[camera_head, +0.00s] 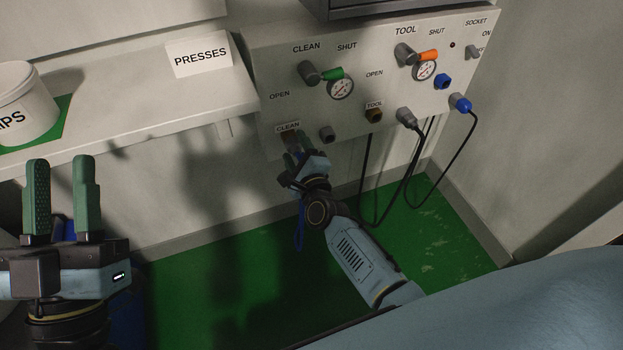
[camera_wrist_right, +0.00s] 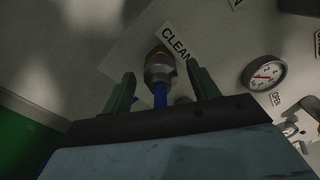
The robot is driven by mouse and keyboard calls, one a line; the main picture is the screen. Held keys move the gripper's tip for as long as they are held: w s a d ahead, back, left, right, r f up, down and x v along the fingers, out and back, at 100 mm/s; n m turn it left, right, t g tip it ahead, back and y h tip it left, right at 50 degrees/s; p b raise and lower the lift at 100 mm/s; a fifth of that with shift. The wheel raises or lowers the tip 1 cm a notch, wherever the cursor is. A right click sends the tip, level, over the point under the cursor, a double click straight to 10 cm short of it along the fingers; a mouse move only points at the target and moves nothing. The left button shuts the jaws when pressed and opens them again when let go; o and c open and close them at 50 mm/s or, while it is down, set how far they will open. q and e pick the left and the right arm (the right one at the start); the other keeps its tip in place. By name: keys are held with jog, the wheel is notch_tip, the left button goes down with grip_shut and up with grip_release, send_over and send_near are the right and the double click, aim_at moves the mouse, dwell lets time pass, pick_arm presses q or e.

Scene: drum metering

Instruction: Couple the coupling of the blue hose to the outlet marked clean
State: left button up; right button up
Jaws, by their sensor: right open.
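The CLEAN outlet sits under its label (camera_head: 288,127) at the panel's lower left; my right gripper mostly hides it in the head view. In the right wrist view its brass end (camera_wrist_right: 157,51) shows beside the CLEAN label. The grey coupling (camera_wrist_right: 159,70) of the blue hose (camera_wrist_right: 160,95) is lined up on the outlet, with no gap visible. My right gripper (camera_wrist_right: 160,88) is open, its fingers on either side of the coupling and apart from it. The blue hose (camera_head: 299,228) hangs below this gripper. My left gripper (camera_head: 62,190) is open and empty at the lower left.
Dark cables (camera_head: 368,180) hang at right. A shelf (camera_head: 130,110) with a white tub (camera_head: 25,105) is at left.

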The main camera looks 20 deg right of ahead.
jog(key=s+p, duration=0.2)
jog(key=s, duration=0.3)
jog(key=shift+s+r, duration=0.1)
jog(key=shift+s, duration=0.25)
pick_arm(q)
notch_tip(320, 180, down, 12)
jog(key=w+a+g+y+p, duration=0.1)
jog(key=w+g+y+p, duration=0.1)
jog(key=g, duration=0.7)
jog(key=shift+a+r+y, duration=0.2)
jog(key=shift+r+y, duration=0.05)
jog(key=shift+y, duration=0.25)
pick_arm(e)
send_near(298, 153)
jog(key=shift+s, duration=1.2)
jog(key=shift+a, duration=0.1)
